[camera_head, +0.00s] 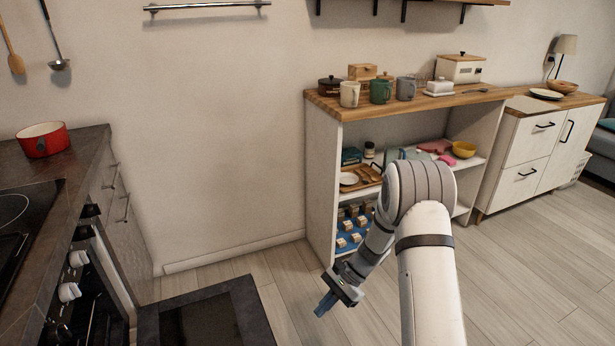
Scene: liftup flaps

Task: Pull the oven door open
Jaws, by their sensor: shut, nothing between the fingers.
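The oven (88,290) stands at the left under the dark counter, with white knobs on its front. Its door (256,318) is swung down and lies about level, a dark frame around a darker glass pane, reaching out over the floor. The door's near part is cut off by the bottom edge of the picture. I cannot make out its handle. My gripper (325,304) is to the right of the door's outer edge, apart from it in the picture, pointing down and left. Its blue fingers are shut and empty.
A red pot (42,139) stands on the counter (88,142) beside the black cooktop (22,215). An open white shelf unit (320,185) with mugs and dishes stands behind my arm. A white cabinet (520,150) is farther right. Wooden floor (530,265) is clear at the right.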

